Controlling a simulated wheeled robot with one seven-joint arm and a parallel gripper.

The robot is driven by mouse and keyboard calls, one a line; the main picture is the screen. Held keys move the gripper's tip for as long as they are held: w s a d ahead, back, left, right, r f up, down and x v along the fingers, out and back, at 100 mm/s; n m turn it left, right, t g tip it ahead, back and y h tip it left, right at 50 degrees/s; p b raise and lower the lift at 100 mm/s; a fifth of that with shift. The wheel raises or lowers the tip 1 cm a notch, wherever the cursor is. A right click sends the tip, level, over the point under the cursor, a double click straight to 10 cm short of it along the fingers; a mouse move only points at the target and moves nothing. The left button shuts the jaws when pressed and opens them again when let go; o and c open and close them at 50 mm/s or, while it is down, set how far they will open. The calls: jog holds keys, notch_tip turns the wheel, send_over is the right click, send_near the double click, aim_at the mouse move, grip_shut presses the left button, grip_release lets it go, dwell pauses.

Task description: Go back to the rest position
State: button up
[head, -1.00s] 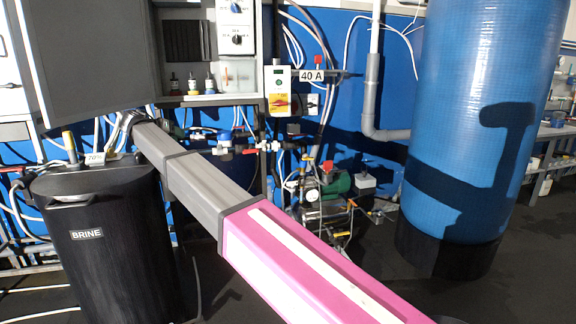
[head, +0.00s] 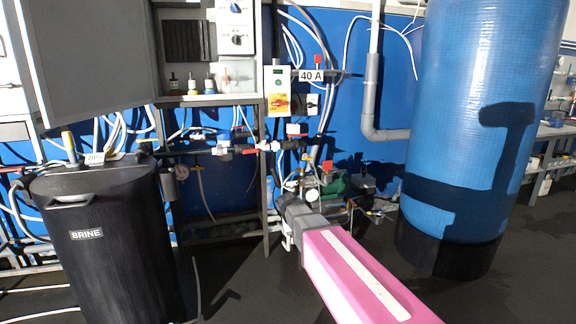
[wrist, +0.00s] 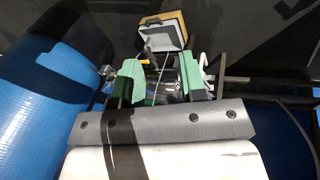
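My gripper (wrist: 163,82) shows in the wrist view, with its two fingers spread apart on either side of a gap. No held object can be made out between them. Metal pipework and a thin cable show through the gap, apparently beyond the fingers. In the head view my pink and grey arm reaches from the lower right toward the pump area at centre. Its grey end is foreshortened there, and the fingers cannot be made out.
A black BRINE tank (head: 110,245) stands at left and a large blue tank (head: 470,120) at right. A green pump (head: 335,184) and pipework lie just beyond my arm. A grey panel (head: 85,55) hangs upper left. Dark floor (head: 240,290) is open between the tank and my arm.

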jog(key=s+d+f+g+y, duration=0.1)
jog(key=s+d+f, duration=0.3)
jog(key=s+d, duration=0.3)
jog(key=s+d+f+m+g+y, duration=0.1)
jog(key=s+d+f, duration=0.3)
jog(key=s, duration=0.6)
jog(key=d+y, duration=0.1)
jog(key=d, duration=0.1)
jog(key=shift+d+f+y, duration=0.3)
jog(key=shift+d+f, duration=0.1)
jog(key=shift+a, duration=0.15)
